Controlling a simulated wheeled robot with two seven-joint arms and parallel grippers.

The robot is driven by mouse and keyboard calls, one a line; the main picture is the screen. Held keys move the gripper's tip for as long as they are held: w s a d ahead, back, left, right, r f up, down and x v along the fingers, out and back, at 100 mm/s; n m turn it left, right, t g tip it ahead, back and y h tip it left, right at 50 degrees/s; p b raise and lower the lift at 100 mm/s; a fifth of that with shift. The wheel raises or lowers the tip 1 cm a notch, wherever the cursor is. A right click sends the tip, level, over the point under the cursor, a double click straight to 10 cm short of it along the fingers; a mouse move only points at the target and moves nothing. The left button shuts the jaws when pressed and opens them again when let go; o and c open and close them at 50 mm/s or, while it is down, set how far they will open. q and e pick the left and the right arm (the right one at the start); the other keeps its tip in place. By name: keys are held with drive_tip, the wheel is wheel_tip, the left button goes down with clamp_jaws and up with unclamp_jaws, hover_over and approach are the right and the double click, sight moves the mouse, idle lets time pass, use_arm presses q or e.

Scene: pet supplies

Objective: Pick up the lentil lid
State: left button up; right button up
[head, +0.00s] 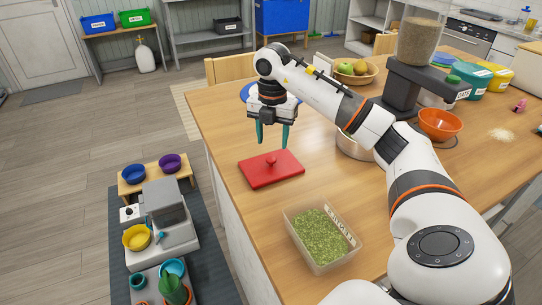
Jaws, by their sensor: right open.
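A red lid (258,172) with a round knob on top lies flat on the wooden table near its left edge. My right gripper (272,141) is open and points down just above and behind the lid's knob, with its green fingers apart and nothing between them. A clear rectangular container (336,262) of green lentil-like bits stands uncovered in front of the lid, with a white label on its right side. My left gripper is not in view.
My right arm crosses the table above a metal bowl (355,148). A grain dispenser (404,88), an orange bowl (440,123) and a fruit bowl (355,74) stand farther back. A low pet feeding station (160,220) is on the floor at left.

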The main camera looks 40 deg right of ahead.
sight(271, 158)
drive_tip(key=f, duration=0.3)
drive_tip(key=f+p, duration=0.1)
drive_tip(key=f, duration=0.1)
drive_tip(key=shift+a+f, duration=0.2)
drive_tip(key=shift+f, duration=0.2)
drive_tip(key=c, duration=1.1)
